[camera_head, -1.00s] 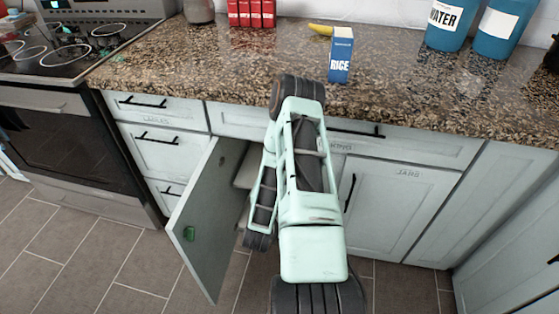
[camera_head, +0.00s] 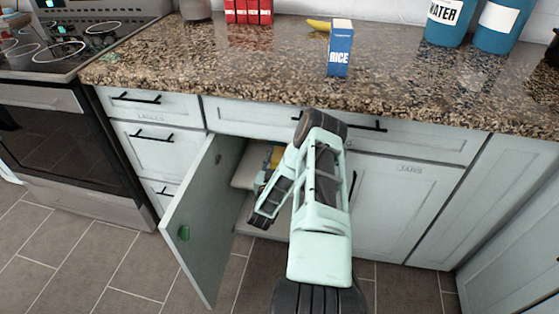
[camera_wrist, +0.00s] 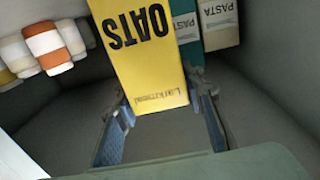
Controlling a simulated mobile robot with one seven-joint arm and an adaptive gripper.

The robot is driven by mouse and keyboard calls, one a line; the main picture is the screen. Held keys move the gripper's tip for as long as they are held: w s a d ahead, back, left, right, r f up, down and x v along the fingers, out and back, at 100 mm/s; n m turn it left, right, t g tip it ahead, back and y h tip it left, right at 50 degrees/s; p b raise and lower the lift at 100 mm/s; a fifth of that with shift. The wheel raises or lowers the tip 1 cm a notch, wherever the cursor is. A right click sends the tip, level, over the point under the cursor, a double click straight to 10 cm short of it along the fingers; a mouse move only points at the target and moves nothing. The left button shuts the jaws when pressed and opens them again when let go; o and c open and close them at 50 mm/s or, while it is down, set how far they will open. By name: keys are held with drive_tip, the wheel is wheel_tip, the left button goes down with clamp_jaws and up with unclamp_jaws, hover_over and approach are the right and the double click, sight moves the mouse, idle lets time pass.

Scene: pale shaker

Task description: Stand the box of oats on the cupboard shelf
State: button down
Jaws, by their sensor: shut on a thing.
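The box of oats (camera_wrist: 145,55) is yellow with dark lettering, upside down in the wrist view. My gripper (camera_wrist: 164,98) has its two blue-padded fingers on either side of the box and is shut on it. In the head view a small yellow patch (camera_head: 276,157), probably the box, shows in the open cupboard behind my arm. The cupboard shelf (camera_head: 244,172) shows as a pale edge inside the opening. I cannot tell whether the box touches the shelf.
Pasta boxes (camera_wrist: 217,22) stand close beside the oats at right in the wrist view. Several orange-and-white containers (camera_wrist: 48,48) are at upper left. The open cupboard door (camera_head: 200,220) hangs left of my arm. A blue rice box (camera_head: 340,50) stands on the counter.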

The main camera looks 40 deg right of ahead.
drive_tip(key=shift+f, duration=0.75)
drive_tip(key=shift+f, duration=0.1)
drive_tip(key=c, duration=1.3)
unclamp_jaws()
drive_tip(key=shift+o, duration=0.2)
drive_tip(key=shift+s+a, duration=0.1)
drive_tip(key=shift+a, duration=0.05)
drive_tip(key=p+v, duration=0.3)
drive_tip(key=v, duration=0.8)
drive_tip(key=shift+s+a, duration=0.25)
drive_tip(key=shift+s, duration=0.05)
